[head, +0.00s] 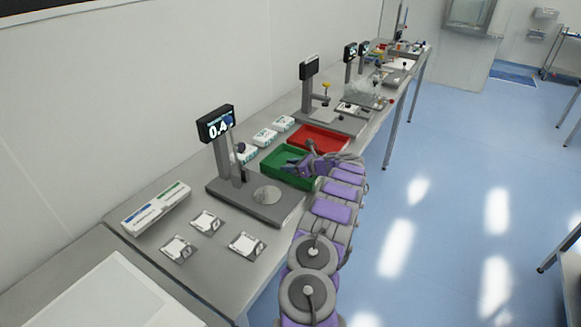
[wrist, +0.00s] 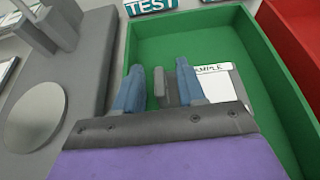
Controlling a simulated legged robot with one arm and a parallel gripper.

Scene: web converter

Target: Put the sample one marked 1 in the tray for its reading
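A white sample card (wrist: 215,82) on a grey base, with the word "SAMPLE" partly readable, is in the green tray (wrist: 178,26); its number is hidden. My gripper (wrist: 160,82) is over this tray, its blue fingers apart. A small grey upright piece shows between the fingers, apart from the left one; whether it touches the right one is unclear. In the head view my gripper (head: 296,165) is at the green tray (head: 271,164). Three more sample cards lie on the bench: one (head: 207,222), another (head: 178,248) and a third (head: 246,244). Their marks are too small to read.
A tester (head: 262,208) with a round plate and a lit display (head: 216,123) stands left of the green tray. A red tray (head: 322,138) is just beyond the green one. White boxes (head: 265,136) line the wall side. A long labelled box (head: 156,208) lies near the samples.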

